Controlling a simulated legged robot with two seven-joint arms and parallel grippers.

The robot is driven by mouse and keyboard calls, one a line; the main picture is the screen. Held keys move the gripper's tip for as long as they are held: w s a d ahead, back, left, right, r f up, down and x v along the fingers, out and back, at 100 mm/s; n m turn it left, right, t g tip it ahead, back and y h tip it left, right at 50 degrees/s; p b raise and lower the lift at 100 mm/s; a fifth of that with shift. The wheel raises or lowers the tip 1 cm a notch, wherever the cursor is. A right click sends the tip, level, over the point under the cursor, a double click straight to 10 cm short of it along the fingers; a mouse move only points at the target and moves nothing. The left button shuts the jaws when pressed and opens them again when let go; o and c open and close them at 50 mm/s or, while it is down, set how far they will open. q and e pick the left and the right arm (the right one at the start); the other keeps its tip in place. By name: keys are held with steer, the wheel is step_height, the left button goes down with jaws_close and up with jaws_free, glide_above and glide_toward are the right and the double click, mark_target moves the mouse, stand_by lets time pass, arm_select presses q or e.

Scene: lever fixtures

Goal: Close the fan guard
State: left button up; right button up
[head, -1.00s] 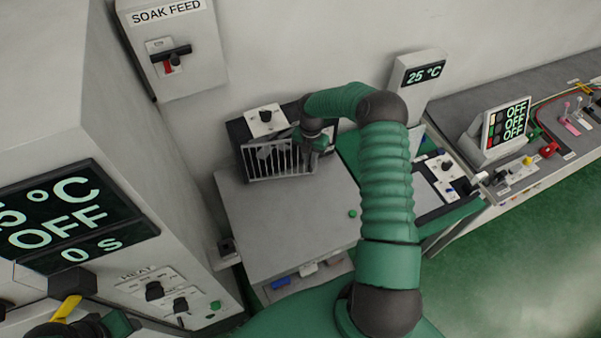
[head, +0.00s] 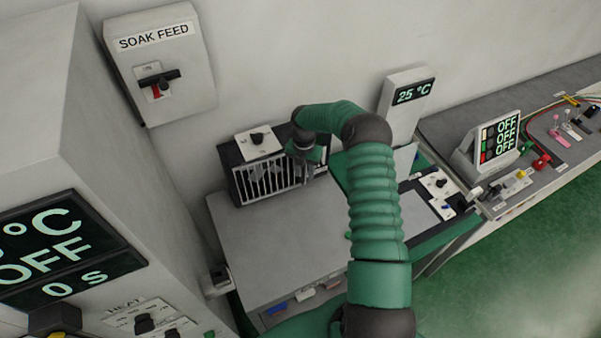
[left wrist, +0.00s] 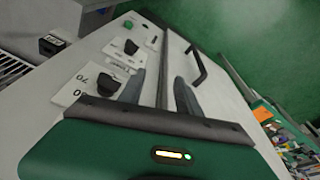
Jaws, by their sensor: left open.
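The fan guard (head: 270,184) is a pale barred grille on the front of a dark fan box (head: 230,162) in the head view. It looks flush or nearly flush with the box front. My right gripper (head: 307,166) is at the guard's right end, in front of the box. Its fingers are small and dark, so I cannot tell whether they touch the guard or are shut. My left gripper (left wrist: 158,88) is open in the left wrist view, with nothing visibly held, over a pale panel with dark knobs. It is away from the guard.
The grey bench top (head: 270,240) before the fan box is clear. A tall cabinet with a display (head: 55,250) stands at the left. The SOAK FEED box (head: 160,65) is on the wall. A door handle (left wrist: 197,65) is near my left fingers.

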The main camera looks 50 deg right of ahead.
steer(key=shift+d+f, duration=0.1)
steer(key=shift+a, duration=0.2)
stand_by(0.4)
step_height(320, 180, up, 17)
steer(key=b, duration=0.4)
steer(key=shift+w+f, duration=0.15)
steer(key=shift+w, duration=0.05)
steer(key=shift+d, duration=0.1)
